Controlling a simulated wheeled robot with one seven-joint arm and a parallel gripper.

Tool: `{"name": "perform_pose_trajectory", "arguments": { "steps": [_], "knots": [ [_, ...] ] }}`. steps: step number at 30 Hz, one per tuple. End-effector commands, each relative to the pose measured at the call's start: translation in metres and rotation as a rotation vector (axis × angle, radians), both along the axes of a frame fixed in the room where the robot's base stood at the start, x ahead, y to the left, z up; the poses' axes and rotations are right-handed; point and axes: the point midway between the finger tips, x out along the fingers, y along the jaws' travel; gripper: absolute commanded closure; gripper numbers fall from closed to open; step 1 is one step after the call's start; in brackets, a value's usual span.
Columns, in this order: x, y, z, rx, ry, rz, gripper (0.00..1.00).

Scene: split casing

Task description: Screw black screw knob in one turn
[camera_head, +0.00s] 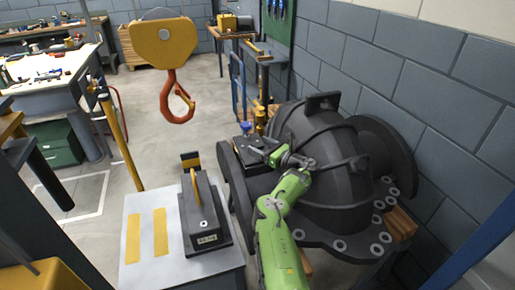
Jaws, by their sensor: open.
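My green arm reaches up from the bottom over the dark grey split casing (325,150). My gripper (262,150) is at the casing's left side, over a black block (247,160) near its flange. The gripper is open, and I see nothing held in it. The black screw knob cannot be made out for sure; it may be among the small dark parts at the fingertips, which are too small and partly hidden by the gripper.
A black lifting device with a yellow handle (203,222) stands on a white table (143,272) with yellow stripes. An orange crane hook (176,100) hangs at the upper left. A block wall (430,90) closes off the right. Grey floor (130,90) is open at the left.

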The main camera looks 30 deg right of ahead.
Motion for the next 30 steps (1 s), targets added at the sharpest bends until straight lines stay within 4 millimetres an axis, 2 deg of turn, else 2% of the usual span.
{"name": "perform_pose_trajectory", "arguments": {
  "steps": [4, 12, 22, 30],
  "knots": [
    [0.014, 0.004, -0.001, -0.001, 0.0, 0.001, 0.25],
    [0.017, 0.004, 0.0, -0.001, 0.0, -0.002, 0.25],
    [0.016, 0.004, 0.0, -0.001, 0.0, -0.002, 0.74],
    [0.016, 0.005, 0.001, -0.001, 0.001, -0.034, 0.74]
  ]
}}
